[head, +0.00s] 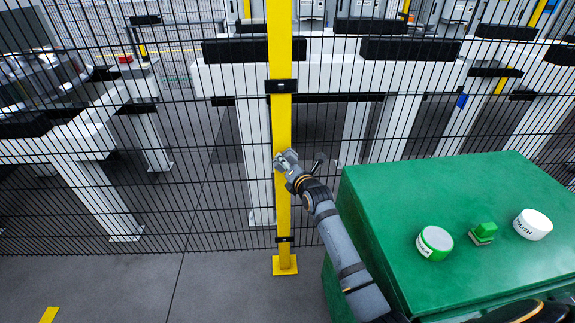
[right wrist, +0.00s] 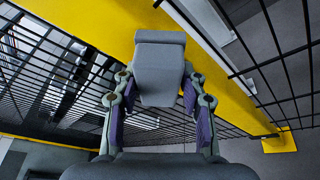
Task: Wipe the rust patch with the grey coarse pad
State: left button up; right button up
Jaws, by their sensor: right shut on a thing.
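My right gripper (head: 291,166) reaches in from the lower right to the yellow post (head: 281,110) of the mesh fence. It is shut on the grey pad (right wrist: 160,50), whose block shows between the two fingers in the right wrist view. The pad's far end is up against or just short of the yellow post; I cannot tell whether they touch. No rust patch is visible in either view; the pad and gripper cover part of the post. My left gripper is not in view.
A green cabinet (head: 390,215) stands at the right, close to my right arm. On it are a green-and-white tin (head: 434,243), a green pad (head: 483,232) and a white tin (head: 533,224) marked polish. Black mesh fence (head: 200,190) spans the back.

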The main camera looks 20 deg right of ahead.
aim_at(277, 165)
jog(key=shift+w+a, duration=0.2)
jog(key=shift+a, duration=0.2)
jog(key=shift+w+a, duration=0.1)
jog(key=shift+a, duration=0.3)
jog(key=shift+w+a, duration=0.15)
jog(key=shift+a, duration=0.3)
jog(key=shift+a+r, duration=0.1)
jog(key=shift+s+a+p, duration=0.2)
jog(key=shift+s+p, duration=0.05)
jog(key=shift+p, duration=0.3)
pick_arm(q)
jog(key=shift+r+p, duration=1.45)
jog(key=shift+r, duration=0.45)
pick_arm(e)
jog(key=shift+s+a+f, duration=0.1)
jog(key=shift+s+a, duration=0.1)
jog(key=shift+s, duration=0.6)
jog(key=shift+s+a+f, duration=0.1)
jog(key=shift+s+a, duration=0.15)
jog(key=shift+s, duration=0.6)
jog(key=shift+s+a+f, duration=0.1)
jog(key=shift+s+a, duration=0.1)
jog(key=shift+s, duration=0.6)
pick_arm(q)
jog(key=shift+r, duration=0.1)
pick_arm(e)
jog(key=shift+s, duration=0.1)
